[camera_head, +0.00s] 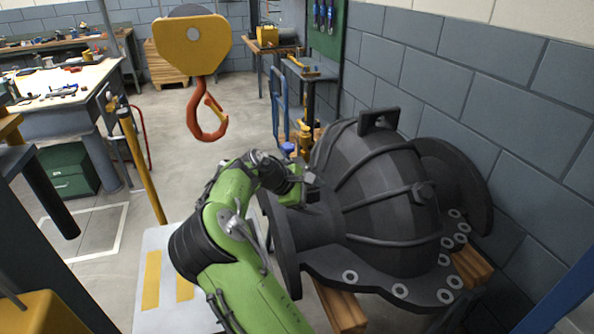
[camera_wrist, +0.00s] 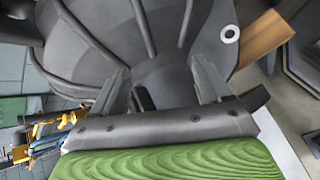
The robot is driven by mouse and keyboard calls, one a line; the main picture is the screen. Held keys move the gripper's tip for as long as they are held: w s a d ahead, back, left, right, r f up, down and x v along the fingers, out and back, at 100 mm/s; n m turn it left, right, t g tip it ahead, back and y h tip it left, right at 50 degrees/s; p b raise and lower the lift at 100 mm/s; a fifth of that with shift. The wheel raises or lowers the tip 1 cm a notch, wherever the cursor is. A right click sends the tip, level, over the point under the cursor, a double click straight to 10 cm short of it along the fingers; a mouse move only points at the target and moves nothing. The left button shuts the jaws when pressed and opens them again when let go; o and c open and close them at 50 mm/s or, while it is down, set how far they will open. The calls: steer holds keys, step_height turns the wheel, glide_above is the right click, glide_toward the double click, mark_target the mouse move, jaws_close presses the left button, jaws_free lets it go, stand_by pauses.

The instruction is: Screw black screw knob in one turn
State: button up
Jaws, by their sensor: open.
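A large dark grey casing (camera_head: 385,190) lies on wooden beams beside the wall, with ribs and a round flange at its left end. My gripper (camera_head: 305,186) is at the casing's neck, just right of that flange. In the wrist view my gripper (camera_wrist: 158,68) has its two grey fingers spread apart, with the casing's dark surface (camera_wrist: 165,35) close beyond them. A small dark piece (camera_wrist: 143,98) shows between the fingers near the palm. I cannot tell whether it is the black screw knob. I see no grip on anything.
A yellow crane block (camera_head: 193,42) with an orange hook (camera_head: 208,118) hangs left of the casing. The grey block wall (camera_head: 470,85) is close on the right. Wooden beams (camera_head: 341,308) support the casing. Open floor and a workbench (camera_head: 60,90) are at the left.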

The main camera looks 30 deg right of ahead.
steer(key=s+a+r+m+t+y+p, duration=0.1)
steer(key=s+a+r+m+t+y, duration=0.3)
steer(key=s+a, duration=0.5)
steer(key=s+a+r+m+t+y, duration=0.3)
steer(key=s+a+r+y, duration=0.2)
steer(key=s+a, duration=0.45)
steer(key=w+d+r+t+h+p, duration=0.2)
steer(key=w+d+r, duration=0.1)
steer(key=w+d, duration=0.35)
steer(key=w+d+r+t+h+p, duration=0.2)
steer(key=w+d+h, duration=0.1)
steer(key=w+d, duration=0.4)
steer(key=w+d+n+t+h+p, duration=0.1)
steer(key=w+d+n+h+p, duration=0.2)
steer(key=d, duration=0.5)
steer(key=w+d+n+t+h+p, duration=0.2)
steer(key=d+n, duration=0.3)
steer(key=d, duration=0.4)
steer(key=w+d+n+t+h+p, duration=0.1)
steer(key=w+d+n+h+p, duration=0.2)
steer(key=d, duration=0.5)
steer(key=a+f+n+t+y+b, duration=0.2)
steer(key=a+f+n+y, duration=0.3)
steer(key=n, duration=0.8)
steer(key=a+f+n+t+y+b, duration=0.2)
steer(key=a+f+n+y+b, duration=0.2)
steer(key=f+n+y, duration=0.8)
steer(key=shift+w+a+f+n, duration=0.15)
steer(key=shift+a+f+n, duration=0.3)
steer(key=shift+a+n, duration=0.25)
